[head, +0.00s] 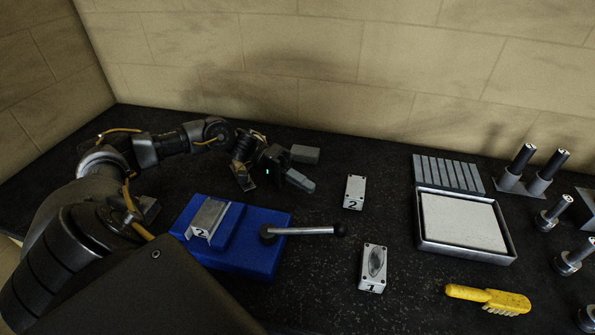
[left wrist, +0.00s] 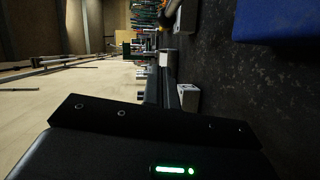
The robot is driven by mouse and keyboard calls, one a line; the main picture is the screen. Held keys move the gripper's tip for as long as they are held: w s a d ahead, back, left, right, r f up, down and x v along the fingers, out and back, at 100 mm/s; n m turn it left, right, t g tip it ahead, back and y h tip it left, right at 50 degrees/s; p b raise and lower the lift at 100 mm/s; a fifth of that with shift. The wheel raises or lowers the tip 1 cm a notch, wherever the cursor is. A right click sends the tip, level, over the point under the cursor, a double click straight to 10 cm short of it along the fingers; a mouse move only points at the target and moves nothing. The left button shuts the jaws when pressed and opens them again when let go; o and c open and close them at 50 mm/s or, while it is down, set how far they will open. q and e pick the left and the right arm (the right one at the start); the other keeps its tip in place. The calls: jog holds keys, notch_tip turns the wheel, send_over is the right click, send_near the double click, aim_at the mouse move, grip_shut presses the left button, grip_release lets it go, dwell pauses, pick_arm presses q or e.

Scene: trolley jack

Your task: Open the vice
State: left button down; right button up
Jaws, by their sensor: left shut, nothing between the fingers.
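The blue vice (head: 258,258) stands on the dark bench at centre left in the head view. A grey metal block (head: 209,217) with a dark mark sits in its top at the left; whether the jaws grip it is unclear. The vice's silver lever (head: 300,231) points right and ends in a black knob (head: 340,230). My left gripper (head: 308,170) is behind the vice, above and left of the knob, apart from the lever, shut and empty. A corner of the vice shows in the left wrist view (left wrist: 275,20). My right gripper is out of view.
Block 2 (head: 354,192) and block 1 (head: 372,267) lie right of the lever. A framed tray (head: 466,254), a ribbed grey plate (head: 447,172), a yellow brush (head: 490,299) and several upright metal pins (head: 519,164) are further right. Walls close the back and left.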

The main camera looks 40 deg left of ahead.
aim_at(306, 229)
pick_arm(q)
jog(key=d+p, duration=0.1)
jog(key=d, duration=0.1)
jog(key=s+d+p, duration=0.1)
jog(key=d, duration=0.2)
jog(key=d+f+p, duration=0.1)
jog(key=d, duration=0.1)
jog(key=shift+s+d, duration=0.3)
jog(key=shift+d, duration=0.1)
jog(key=shift+s+d+f+p, duration=0.15)
jog(key=shift+s+d+p, duration=0.15)
jog(key=shift+f, duration=0.1)
